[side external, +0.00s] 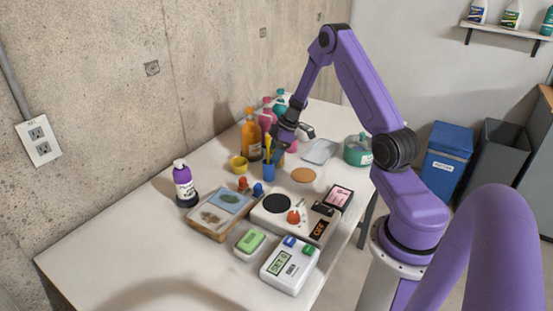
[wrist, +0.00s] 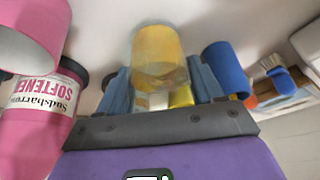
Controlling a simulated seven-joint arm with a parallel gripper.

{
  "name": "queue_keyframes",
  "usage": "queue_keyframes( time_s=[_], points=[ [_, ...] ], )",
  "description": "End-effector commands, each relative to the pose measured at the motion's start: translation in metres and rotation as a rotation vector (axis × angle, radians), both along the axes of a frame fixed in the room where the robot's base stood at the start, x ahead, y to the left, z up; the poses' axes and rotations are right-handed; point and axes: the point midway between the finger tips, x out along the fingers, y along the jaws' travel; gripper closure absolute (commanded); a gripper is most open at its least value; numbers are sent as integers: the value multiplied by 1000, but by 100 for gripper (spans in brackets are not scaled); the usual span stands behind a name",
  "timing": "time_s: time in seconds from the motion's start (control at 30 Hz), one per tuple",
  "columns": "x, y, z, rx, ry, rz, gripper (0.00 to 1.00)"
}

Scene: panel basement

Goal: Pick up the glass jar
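A yellow, see-through, cup-shaped vessel (wrist: 160,48), which looks like the glass jar, shows ahead of my gripper (wrist: 159,72) in the wrist view. The two blue-grey fingers stand apart on either side of its near end, with narrow gaps. I cannot tell how far it lies beyond the fingertips. In the side view a small yellow vessel (side external: 238,164) stands on the table beside the orange bottle, and it may be the same thing. My gripper (side external: 280,150) hangs over the blue cup and bottles there, and its fingertips are partly hidden.
A blue cup (side external: 269,171) is close to my gripper, and a blue cylinder (wrist: 226,66) shows right of the fingers. A pink softener bottle (wrist: 38,115) is close on the left. An orange bottle (side external: 251,138) stands by the wall. The table's near left (side external: 110,250) is clear.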

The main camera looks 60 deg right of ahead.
Motion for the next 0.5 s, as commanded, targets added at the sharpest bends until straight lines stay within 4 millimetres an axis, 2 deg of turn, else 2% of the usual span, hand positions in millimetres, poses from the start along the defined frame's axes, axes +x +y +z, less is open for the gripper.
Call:
queue_keyframes(
  time_s=[0.03, 0.07, 0.1, 0.5],
  points=[
    [0, 0, 0, 0, 0, 0, 57],
    [0, 0, 0, 0, 0, 0, 67],
    [0, 0, 0, 0, 0, 0, 72],
    [-1, -1, 2, 0, -1, -1, 73]
  ],
)
